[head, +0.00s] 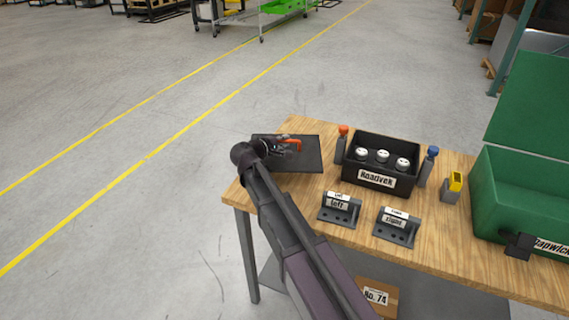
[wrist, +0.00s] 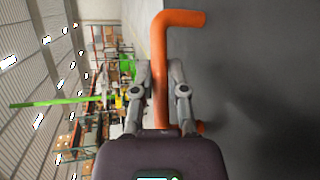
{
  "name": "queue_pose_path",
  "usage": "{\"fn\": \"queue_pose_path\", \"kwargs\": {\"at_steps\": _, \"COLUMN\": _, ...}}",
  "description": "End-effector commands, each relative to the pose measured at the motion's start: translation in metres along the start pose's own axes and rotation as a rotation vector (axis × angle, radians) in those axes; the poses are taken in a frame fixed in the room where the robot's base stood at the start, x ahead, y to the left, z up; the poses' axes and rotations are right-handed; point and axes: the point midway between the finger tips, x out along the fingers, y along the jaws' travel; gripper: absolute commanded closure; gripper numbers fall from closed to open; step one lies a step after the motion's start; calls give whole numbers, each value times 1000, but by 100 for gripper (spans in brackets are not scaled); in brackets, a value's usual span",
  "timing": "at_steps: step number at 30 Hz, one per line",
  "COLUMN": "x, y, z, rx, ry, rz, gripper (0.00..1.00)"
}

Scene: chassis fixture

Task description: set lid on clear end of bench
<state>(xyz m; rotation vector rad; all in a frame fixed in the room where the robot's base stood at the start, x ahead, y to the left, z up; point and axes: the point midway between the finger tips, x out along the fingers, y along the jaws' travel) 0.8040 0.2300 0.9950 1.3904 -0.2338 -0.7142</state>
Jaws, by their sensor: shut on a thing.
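The lid (head: 306,158) is a flat dark plate with an orange handle (head: 295,141). It is level over the left end of the wooden bench (head: 345,218), its left corner reaching to or past the bench edge. I cannot tell whether it rests on the wood or hangs just above. My gripper (head: 284,146) is shut on the handle. In the wrist view my gripper (wrist: 160,82) has a finger on each side of the orange bar (wrist: 162,45), and the lid's dark face (wrist: 250,80) fills the right side. My arm hides part of the bench's left edge.
Right of the lid stands an open black box (head: 378,183) labelled Roadvek, holding three white-topped items. Orange-topped (head: 341,145) and blue-topped (head: 428,165) posts flank it. Two label brackets (head: 339,208) (head: 396,228) stand in front. A yellow-topped block (head: 452,187) and green case (head: 520,195) are further right.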

Motion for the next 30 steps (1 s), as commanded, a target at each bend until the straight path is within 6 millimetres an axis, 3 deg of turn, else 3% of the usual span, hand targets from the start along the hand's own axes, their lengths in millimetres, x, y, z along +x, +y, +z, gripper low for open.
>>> {"fn": "queue_pose_path", "kwargs": {"at_steps": 1, "x": 3, "y": -10, "z": -2, "rx": 0, "ry": -1, "rz": 1, "gripper": 100}}
{"fn": "queue_pose_path", "kwargs": {"at_steps": 9, "x": 8, "y": -28, "z": -5, "rx": 0, "ry": -1, "rz": 1, "gripper": 100}}
{"fn": "queue_pose_path", "kwargs": {"at_steps": 30, "x": 11, "y": -38, "z": -8, "rx": 0, "ry": -1, "rz": 1, "gripper": 100}}
